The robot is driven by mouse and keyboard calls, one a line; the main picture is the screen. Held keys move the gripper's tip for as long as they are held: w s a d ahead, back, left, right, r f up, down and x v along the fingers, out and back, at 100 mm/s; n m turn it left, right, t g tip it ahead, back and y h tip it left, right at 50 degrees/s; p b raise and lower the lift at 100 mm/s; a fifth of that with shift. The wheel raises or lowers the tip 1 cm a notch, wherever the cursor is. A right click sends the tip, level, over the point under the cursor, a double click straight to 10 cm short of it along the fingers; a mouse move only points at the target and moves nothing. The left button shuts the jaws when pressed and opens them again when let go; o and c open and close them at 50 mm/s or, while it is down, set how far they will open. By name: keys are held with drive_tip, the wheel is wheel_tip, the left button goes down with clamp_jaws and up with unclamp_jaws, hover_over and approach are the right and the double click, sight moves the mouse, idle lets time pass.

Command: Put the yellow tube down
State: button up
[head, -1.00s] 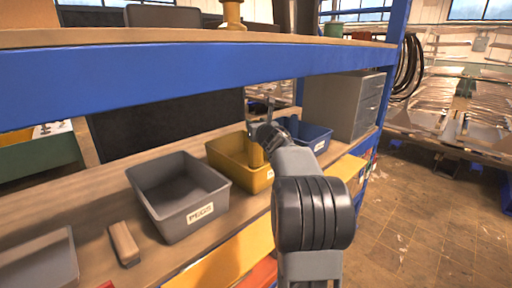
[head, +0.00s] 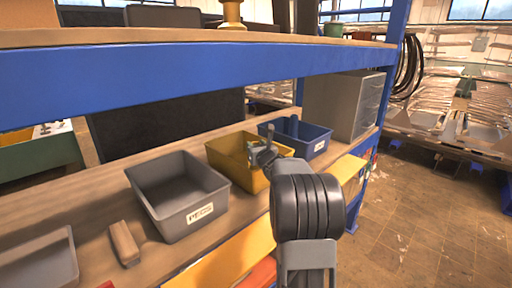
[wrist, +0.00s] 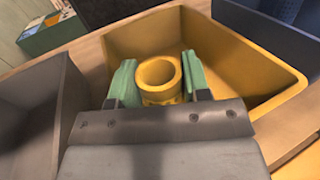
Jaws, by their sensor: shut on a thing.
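My gripper (wrist: 158,84) is shut on the yellow tube (wrist: 161,98), with a green finger on each side of it. The tube's round open end faces the wrist camera. The tube is at the yellow bin (wrist: 258,72), near its left wall in the wrist view; whether it touches the bin floor I cannot tell. In the head view my gripper (head: 264,153) is low over the yellow bin (head: 226,158), and the tube cannot be told apart from the bin there.
A grey bin (head: 161,207) stands left of the yellow bin and a blue bin (head: 318,134) right of it, on a wooden shelf. A small brown block (head: 124,243) lies at the left. A blue shelf beam (head: 180,82) runs above. A grey drawer cabinet (head: 350,105) stands at the right.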

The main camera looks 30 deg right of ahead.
drive_tip(key=shift+f+b, duration=0.2)
drive_tip(key=shift+b, duration=0.1)
drive_tip(key=o, duration=1.1)
drive_tip(key=shift+o, duration=0.2)
drive_tip(key=shift+r, duration=0.1)
